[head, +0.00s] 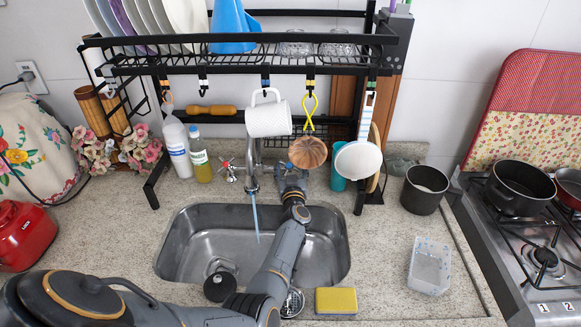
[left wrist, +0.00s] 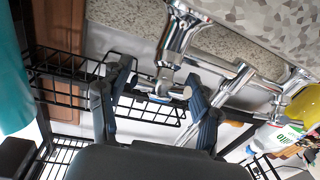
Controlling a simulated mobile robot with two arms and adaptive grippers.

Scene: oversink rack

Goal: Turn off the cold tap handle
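The chrome faucet (head: 252,180) stands behind the sink, and a thin blue stream of water (head: 255,218) falls from it. A tap handle with red marks (head: 229,171) is on its left. The right tap, the cold one as far as I can tell, is mostly hidden behind my left gripper (head: 290,182) in the head view. In the left wrist view, its chrome handle (left wrist: 163,88) lies between the two spread fingers of my left gripper (left wrist: 160,78). The fingers are open around it; I cannot tell whether either touches it. My right gripper is not in view.
The steel sink (head: 340,250) lies below my arm. A black rack (head: 240,66) spans above, with a hanging white mug (head: 268,120), a wooden ladle (head: 307,152) and a white strainer (head: 358,160) close over the taps. Bottles (head: 177,147) stand left; a dark pot (head: 424,190) stands right.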

